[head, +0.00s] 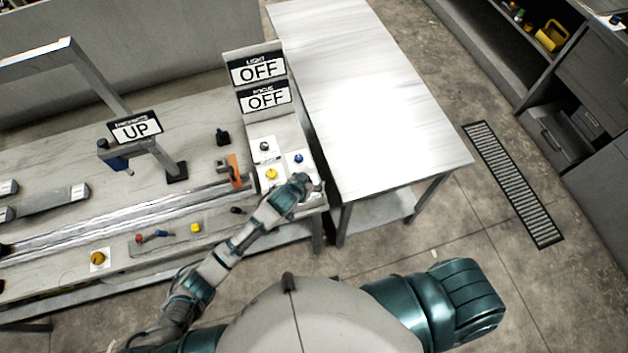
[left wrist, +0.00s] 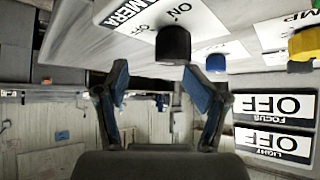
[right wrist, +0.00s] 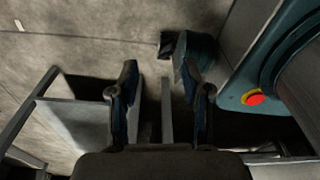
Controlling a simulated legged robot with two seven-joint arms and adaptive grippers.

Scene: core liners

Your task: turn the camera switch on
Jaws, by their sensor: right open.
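The camera switch is a black round knob (left wrist: 173,44) on a white plate lettered CAMERA and ON, seen upside down in the left wrist view. My left gripper (left wrist: 155,80) is open, with its two fingers apart and nothing between them; the knob lies just beyond the fingertips, apart from them. In the head view this gripper (head: 303,186) is over the near right corner of the bench panel and hides the camera switch. My right gripper (right wrist: 157,72) is open and empty in the right wrist view, away from the bench.
Blue (head: 298,158), yellow (head: 271,174) and grey (head: 265,146) knobs sit beside my left gripper. The light sign (head: 258,68) and focus sign (head: 264,97) read OFF. A bare white table (head: 370,90) stands to the right. An orange part (head: 234,170) stands left.

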